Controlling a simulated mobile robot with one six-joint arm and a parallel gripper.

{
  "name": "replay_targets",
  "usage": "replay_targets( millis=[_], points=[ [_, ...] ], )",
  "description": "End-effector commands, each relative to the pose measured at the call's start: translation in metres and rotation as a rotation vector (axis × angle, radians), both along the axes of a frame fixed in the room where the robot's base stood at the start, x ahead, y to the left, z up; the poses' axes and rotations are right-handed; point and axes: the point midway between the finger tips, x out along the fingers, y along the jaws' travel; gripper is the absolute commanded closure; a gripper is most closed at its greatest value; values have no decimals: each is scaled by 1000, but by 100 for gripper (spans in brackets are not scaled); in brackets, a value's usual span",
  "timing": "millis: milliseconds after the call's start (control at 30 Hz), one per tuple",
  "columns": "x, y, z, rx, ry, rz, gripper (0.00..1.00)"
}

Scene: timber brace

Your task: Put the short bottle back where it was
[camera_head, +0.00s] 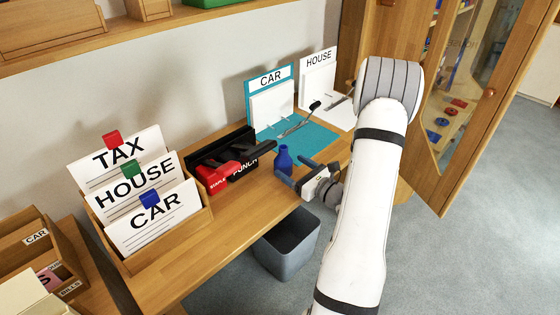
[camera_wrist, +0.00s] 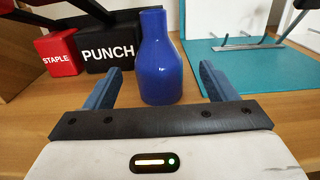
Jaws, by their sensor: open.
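A short blue bottle (camera_head: 284,159) stands upright on the wooden desk. In the wrist view the bottle (camera_wrist: 160,60) is just ahead of my gripper, centred between the two blue-grey fingers. My gripper (camera_head: 294,171) is low over the desk's front edge, coming from the right. In the wrist view my gripper (camera_wrist: 160,88) is open, with a gap between each finger and the bottle. The bottle's lowest part is close to the gripper's dark front bar.
A red STAPLE box (camera_head: 214,181) and a black PUNCH box (camera_head: 245,169) stand left of the bottle. A teal CAR binder (camera_head: 312,143) lies open behind it. A TAX, HOUSE and CAR file box (camera_head: 193,229) is farther left. A grey bin (camera_head: 288,254) stands below the desk edge.

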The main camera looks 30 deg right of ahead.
Motion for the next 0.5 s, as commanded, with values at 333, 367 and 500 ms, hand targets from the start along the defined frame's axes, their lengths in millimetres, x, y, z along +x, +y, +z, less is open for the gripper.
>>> replay_targets(
  millis=[333, 367, 500],
  points=[
    [46, 20, 1, -2, -1, 11, 21],
    [50, 21, 1, -1, 0, 10, 21],
    [59, 25, 0, -1, 1, 9, 21]
  ],
)
